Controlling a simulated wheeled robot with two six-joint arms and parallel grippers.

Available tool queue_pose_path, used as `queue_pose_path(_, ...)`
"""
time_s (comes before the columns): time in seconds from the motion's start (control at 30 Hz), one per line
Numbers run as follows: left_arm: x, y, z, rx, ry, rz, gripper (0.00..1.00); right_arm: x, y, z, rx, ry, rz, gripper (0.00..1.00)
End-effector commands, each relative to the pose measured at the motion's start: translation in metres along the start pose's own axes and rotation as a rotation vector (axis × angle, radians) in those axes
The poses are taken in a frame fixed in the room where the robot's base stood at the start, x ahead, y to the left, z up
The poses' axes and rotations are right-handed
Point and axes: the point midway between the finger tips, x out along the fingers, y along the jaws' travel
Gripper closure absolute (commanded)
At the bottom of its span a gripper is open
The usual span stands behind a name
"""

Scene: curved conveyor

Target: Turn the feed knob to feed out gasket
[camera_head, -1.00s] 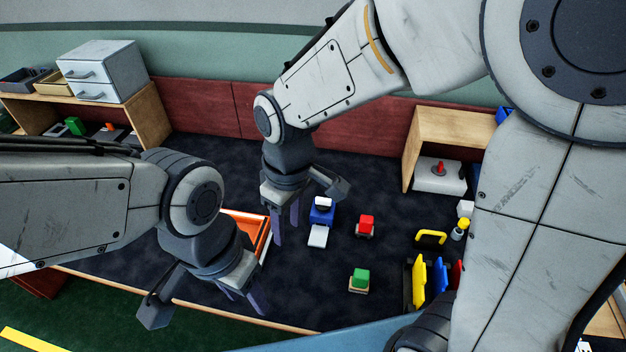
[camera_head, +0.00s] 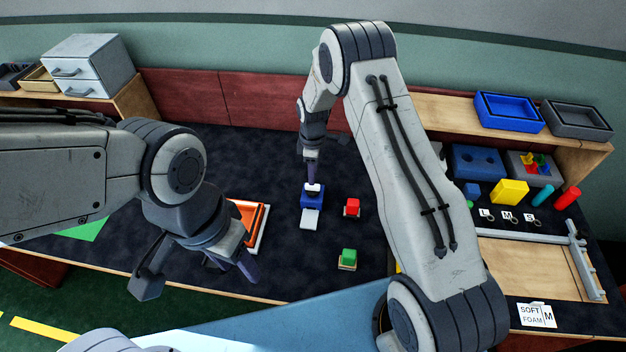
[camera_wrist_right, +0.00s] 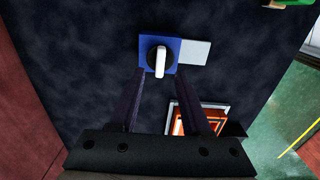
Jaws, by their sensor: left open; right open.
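The feed knob (camera_wrist_right: 160,61) is a dark round dial with a white bar handle on a blue box, seen from above in the right wrist view. The blue box (camera_head: 312,200) sits on the dark work surface in the head view, with a white plate (camera_head: 310,219) at its front. My right gripper (camera_wrist_right: 166,77) is open, with its two fingers pointing toward the knob from either side; I cannot tell whether they touch it. In the head view it is above the box (camera_head: 311,178). My left gripper (camera_head: 233,267) is open and empty near the table's front edge.
An orange-and-white tray (camera_head: 262,228) lies between my left gripper and the blue box. A shelf with blue (camera_head: 508,112) and grey bins (camera_head: 577,118) is at the right.

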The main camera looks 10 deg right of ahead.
Motion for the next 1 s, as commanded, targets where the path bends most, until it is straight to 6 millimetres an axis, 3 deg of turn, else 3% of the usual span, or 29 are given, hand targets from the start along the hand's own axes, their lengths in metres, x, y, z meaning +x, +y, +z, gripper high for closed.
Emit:
queue_pose_path(0.3, -0.014, 0.001, -0.001, -0.001, 0.0, 0.0, 0.5, 0.045, 0.0, -0.001, 0.0, 0.0, -0.001, 0.53)
queue_pose_path(0.67, -0.014, 0.001, -0.001, -0.001, 0.0, 0.0, 0.5, 0.053, 0.0, -0.001, 0.001, 0.0, 0.0, 0.53)
queue_pose_path(0.73, -0.014, 0.001, -0.001, -0.001, 0.0, 0.0, 0.5, 0.052, 0.0, -0.001, 0.001, 0.0, 0.0, 0.72)
queue_pose_path(0.8, -0.014, 0.001, -0.001, -0.001, 0.0, 0.0, 0.5, 0.052, 0.0, -0.001, 0.001, 0.0, 0.0, 0.98)
queue_pose_path(1.0, -0.014, 0.001, -0.001, -0.001, 0.0, 0.0, 0.5, 0.052, 0.0, -0.001, 0.002, 0.0, 0.0, 1.0)
